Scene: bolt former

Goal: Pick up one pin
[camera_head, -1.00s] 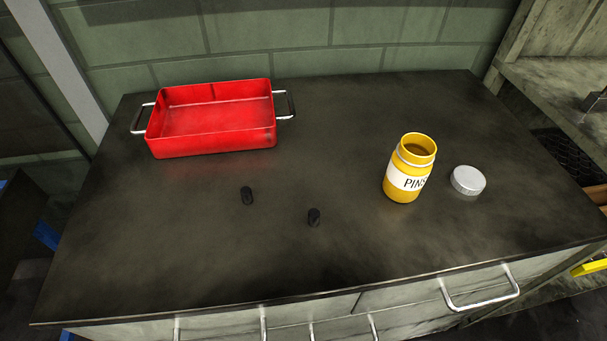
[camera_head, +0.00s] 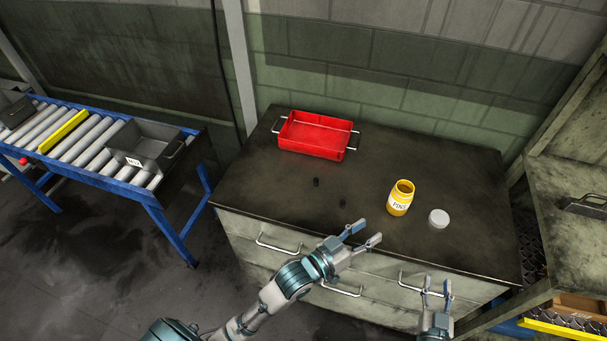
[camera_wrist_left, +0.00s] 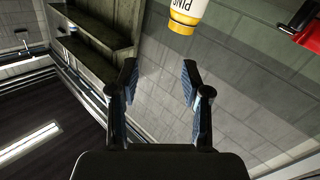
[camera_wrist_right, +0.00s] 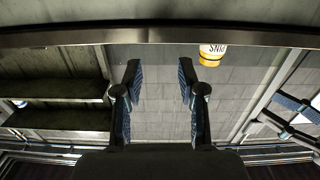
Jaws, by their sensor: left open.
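Two small dark pins stand on the dark bench top, one at left (camera_head: 316,182) and one nearer the front (camera_head: 342,203). A yellow jar (camera_head: 400,198) labelled PINS stands open to their right; its inside is too small to make out. My left gripper (camera_head: 367,233) is open and empty near the bench's front edge, short of the pins and left of the jar. My right gripper (camera_head: 437,284) is open and empty, lower and further right, in front of the drawers. The jar also shows at the top of the left wrist view (camera_wrist_left: 184,20) and right wrist view (camera_wrist_right: 212,54).
A red tray (camera_head: 315,135) with metal handles sits at the back left of the bench (camera_head: 255,180). A grey lid (camera_head: 438,218) lies right of the jar. Drawer handles (camera_head: 278,246) stick out in front. A roller conveyor (camera_head: 85,150) stands at left, shelving (camera_head: 565,220) at right.

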